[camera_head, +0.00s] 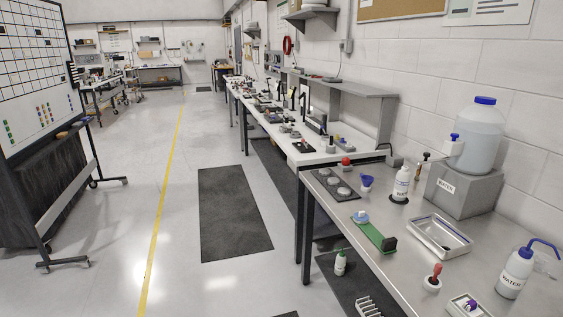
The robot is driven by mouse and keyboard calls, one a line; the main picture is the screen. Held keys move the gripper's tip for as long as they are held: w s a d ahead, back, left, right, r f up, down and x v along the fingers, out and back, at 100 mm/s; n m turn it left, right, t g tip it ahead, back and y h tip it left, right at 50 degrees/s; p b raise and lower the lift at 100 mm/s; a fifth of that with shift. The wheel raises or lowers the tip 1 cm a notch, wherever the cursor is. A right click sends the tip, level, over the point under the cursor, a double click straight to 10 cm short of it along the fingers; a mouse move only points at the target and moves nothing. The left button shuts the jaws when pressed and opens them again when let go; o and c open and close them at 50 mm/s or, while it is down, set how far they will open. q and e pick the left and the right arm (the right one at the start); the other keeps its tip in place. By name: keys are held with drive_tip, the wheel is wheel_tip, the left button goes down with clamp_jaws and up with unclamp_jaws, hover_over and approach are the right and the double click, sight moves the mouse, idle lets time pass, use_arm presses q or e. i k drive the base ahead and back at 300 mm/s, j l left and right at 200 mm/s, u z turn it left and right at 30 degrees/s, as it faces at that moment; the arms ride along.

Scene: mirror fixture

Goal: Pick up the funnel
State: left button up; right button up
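A small blue funnel-shaped piece (367,181) stands on the metal table (395,282), wide end up. It is just right of a dark tray (335,187) holding pale round discs and left of a white bottle (401,184). It is small in the view, so its lower end and what it stands on are hard to tell. Neither of my grippers shows in the head view.
A metal tray (438,236), a green board (374,233) and a WATER squeeze bottle (514,273) stand on the near table. A large water jug (477,140) stands on a grey block (465,190) by the wall. Open floor lies left of the table.

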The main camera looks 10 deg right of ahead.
sight(365, 182)
drive_tip(key=i+j+z, duration=0.1)
drive_tip(key=i+z, duration=0.4)
drive_tip(key=i+j+z, duration=0.3)
drive_tip(key=i+z, duration=0.2)
drive_tip(key=i+j+z, duration=0.45)
drive_tip(key=k+l, duration=0.05)
drive_tip(key=k, duration=0.05)
